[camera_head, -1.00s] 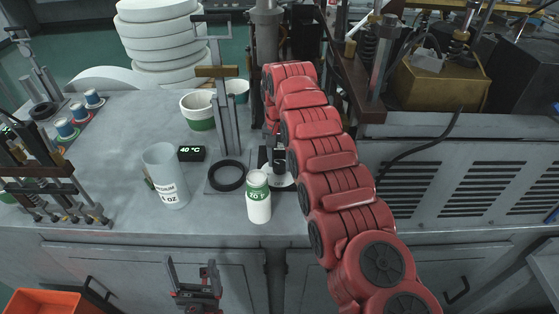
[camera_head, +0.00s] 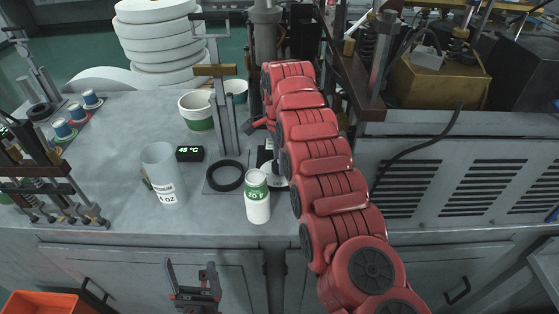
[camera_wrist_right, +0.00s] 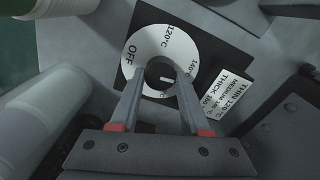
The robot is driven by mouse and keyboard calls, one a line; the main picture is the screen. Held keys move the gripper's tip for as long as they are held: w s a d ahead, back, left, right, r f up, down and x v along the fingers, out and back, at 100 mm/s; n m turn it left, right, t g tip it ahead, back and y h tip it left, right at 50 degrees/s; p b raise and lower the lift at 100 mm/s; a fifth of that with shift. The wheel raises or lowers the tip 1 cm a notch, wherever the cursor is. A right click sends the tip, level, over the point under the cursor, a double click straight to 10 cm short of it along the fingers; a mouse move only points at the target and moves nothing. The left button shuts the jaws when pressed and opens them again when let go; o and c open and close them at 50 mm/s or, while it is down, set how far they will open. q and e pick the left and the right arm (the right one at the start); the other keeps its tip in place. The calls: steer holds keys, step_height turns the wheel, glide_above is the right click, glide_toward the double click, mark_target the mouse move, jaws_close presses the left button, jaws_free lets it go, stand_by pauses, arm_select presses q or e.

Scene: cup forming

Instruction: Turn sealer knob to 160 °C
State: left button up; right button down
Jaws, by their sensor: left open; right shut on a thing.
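The sealer knob (camera_wrist_right: 162,76) sits in a white dial ring (camera_wrist_right: 146,46) marked OFF, 120 °C and 140 °C in the right wrist view; any 160 mark is hidden. A light pointer line on the knob points right, below the 140 °C mark. My right gripper (camera_wrist_right: 160,84) is shut on the knob, one finger on each side. In the head view my red right arm covers most of the dial. The small black display (camera_head: 190,153) reads 45 °C in green. My left gripper (camera_head: 194,274) is open and empty in front of the counter.
A label card (camera_wrist_right: 226,96) lists THIN 120, MEDIUM and THICK settings. Paper cups (camera_head: 196,108) stand behind.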

steer(key=m, duration=0.6)
steer(key=shift+r, duration=0.15)
steer(key=m, duration=0.7)
stand_by(0.3)
steer(key=shift+c, duration=1.9)
jaws_free()
steer(key=shift+s, duration=0.1)
